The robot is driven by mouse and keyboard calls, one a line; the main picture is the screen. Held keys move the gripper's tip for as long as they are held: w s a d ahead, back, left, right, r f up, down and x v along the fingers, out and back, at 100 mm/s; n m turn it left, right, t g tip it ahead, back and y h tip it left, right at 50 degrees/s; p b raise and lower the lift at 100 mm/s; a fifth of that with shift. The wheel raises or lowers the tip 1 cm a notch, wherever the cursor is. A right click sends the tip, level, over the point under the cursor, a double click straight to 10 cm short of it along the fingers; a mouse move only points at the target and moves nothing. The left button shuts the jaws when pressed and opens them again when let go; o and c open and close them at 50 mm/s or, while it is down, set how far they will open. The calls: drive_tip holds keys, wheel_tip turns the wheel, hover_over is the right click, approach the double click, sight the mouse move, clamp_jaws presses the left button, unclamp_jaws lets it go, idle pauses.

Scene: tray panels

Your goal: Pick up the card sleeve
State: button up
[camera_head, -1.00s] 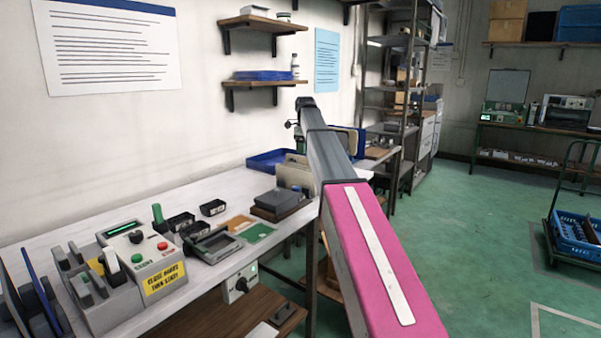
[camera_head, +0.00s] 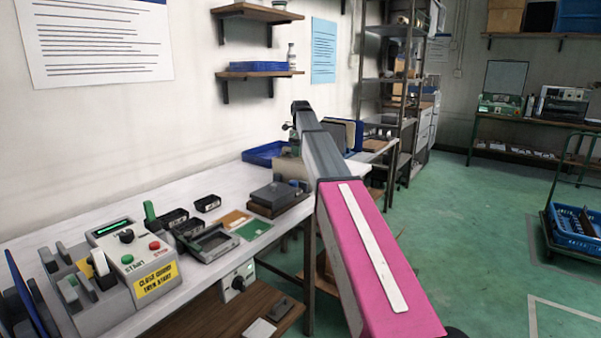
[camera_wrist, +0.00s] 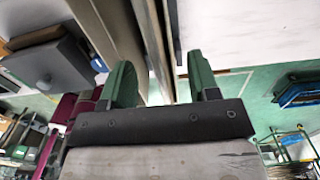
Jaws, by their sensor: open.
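My gripper (camera_wrist: 161,76) shows in the wrist view as two green fingers set well apart, with nothing held between them. Behind the gap are a long brown-grey edge and a pale surface. In the head view my arm reaches away over the bench's right edge, and its far end is too small to read. I cannot surely pick out the card sleeve. A flat orange-brown piece (camera_head: 235,219) and a flat green piece (camera_head: 253,230) lie side by side on the bench, and either might be it. My gripper does not touch either one.
The white bench (camera_head: 60,236) carries a control box (camera_head: 133,262), small black bins (camera_head: 207,203), a grey frame (camera_head: 213,243), a dark grey block (camera_head: 275,195) and a blue tray (camera_head: 263,154). Shelves (camera_head: 255,73) hang above. Green floor (camera_head: 470,230) lies open to the right.

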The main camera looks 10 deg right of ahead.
drive_tip(key=shift+w+f, duration=0.1)
drive_tip(key=shift+f, duration=1.45)
clamp_jaws()
